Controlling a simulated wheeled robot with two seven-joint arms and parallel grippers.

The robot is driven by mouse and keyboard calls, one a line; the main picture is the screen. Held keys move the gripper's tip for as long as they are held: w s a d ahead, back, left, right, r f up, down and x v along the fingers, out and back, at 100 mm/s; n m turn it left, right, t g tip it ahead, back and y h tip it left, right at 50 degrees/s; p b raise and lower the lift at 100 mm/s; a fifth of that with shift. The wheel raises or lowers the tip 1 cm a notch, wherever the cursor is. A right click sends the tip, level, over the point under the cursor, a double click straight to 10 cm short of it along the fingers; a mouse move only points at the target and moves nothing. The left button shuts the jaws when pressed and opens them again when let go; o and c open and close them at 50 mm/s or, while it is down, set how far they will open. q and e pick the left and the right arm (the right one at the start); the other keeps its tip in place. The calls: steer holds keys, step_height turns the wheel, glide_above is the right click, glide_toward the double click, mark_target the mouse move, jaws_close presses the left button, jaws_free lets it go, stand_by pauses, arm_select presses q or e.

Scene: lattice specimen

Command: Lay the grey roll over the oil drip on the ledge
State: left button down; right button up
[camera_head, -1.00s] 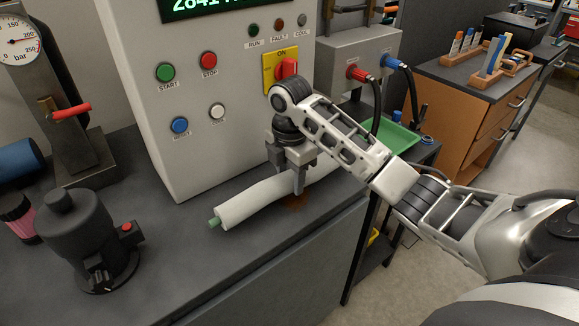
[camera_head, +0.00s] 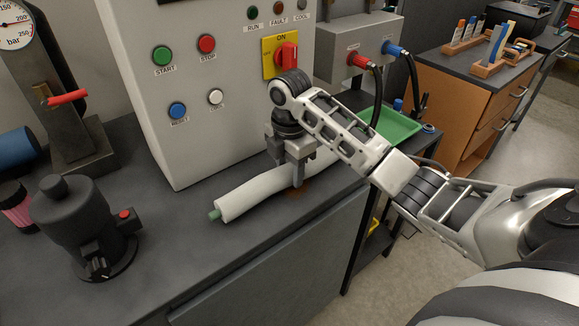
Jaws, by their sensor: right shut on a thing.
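The grey roll (camera_head: 252,193) is a long pale, slightly bent sock with a green end at its left. It lies along the dark ledge (camera_head: 225,245) in front of the grey control cabinet. My right gripper (camera_head: 298,178) is shut on the roll near its middle, pointing down. Part of the roll is hidden behind the gripper and forearm. The oil drip (camera_head: 299,192) shows as a brown stain just in front of the roll, below the gripper's near finger. I cannot tell how much of the stain is under the roll. My left gripper is not in view.
The control cabinet (camera_head: 185,65) with buttons and a red switch stands close behind the roll. A black motor-like device (camera_head: 80,225) stands at the left, near a gauge stand (camera_head: 78,140). A green tray (camera_head: 395,127) is at the right.

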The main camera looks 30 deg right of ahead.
mark_target(290, 166)
steer(key=shift+f, duration=0.1)
steer(key=o, duration=1.1)
steer(key=shift+o, duration=0.2)
steer(key=shift+f, duration=0.1)
steer(key=shift+r, duration=0.45)
step_height(290, 166, up, 8)
steer(key=shift+d+f+p, duration=0.1)
steer(key=shift+p, duration=0.9)
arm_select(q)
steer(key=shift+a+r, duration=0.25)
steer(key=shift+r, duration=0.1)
arm_select(e)
step_height(290, 166, up, 7)
